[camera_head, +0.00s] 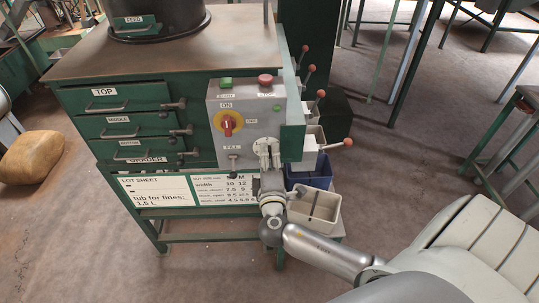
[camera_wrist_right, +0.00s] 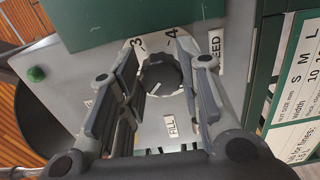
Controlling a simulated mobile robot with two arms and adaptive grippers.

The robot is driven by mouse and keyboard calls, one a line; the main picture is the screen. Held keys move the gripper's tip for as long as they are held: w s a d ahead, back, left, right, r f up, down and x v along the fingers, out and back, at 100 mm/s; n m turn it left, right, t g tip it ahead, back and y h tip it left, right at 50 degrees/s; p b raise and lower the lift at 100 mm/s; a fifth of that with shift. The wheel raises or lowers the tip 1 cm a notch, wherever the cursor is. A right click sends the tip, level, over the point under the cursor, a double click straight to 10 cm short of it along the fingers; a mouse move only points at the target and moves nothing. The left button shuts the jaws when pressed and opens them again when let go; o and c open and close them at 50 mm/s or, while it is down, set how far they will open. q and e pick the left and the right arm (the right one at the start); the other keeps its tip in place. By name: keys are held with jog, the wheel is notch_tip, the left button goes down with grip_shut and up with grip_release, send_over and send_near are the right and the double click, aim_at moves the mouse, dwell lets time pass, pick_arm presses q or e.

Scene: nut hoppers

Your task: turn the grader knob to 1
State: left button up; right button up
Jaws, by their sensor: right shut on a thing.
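My right gripper (camera_head: 266,150) comes up from below to the dial at the lower right of the grey control panel (camera_head: 212,98). In the right wrist view a black ribbed knob (camera_wrist_right: 163,75) sits between its fingertips, and the gripper is shut on it. The figures 3 and 4 show on the white dial plate (camera_wrist_right: 178,40) around the knob; other figures are hidden by the fingers. In the head view the gripper covers the knob. My left gripper is not in view.
The panel also carries a red rotary switch (camera_head: 228,123) on a yellow plate, a red button (camera_head: 265,79), a green button (camera_head: 225,83) and a FILL lever (camera_head: 233,161). Red-knobbed levers (camera_head: 347,142) stick out at right. A blue bin (camera_head: 312,177) and a beige bin (camera_head: 322,209) stand close by.

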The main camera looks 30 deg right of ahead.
jog(key=shift+n+p, duration=0.45)
jog(key=shift+n, duration=1.05)
jog(key=o, duration=1)
jog(key=shift+a, duration=0.1)
jog(key=v, duration=1.2)
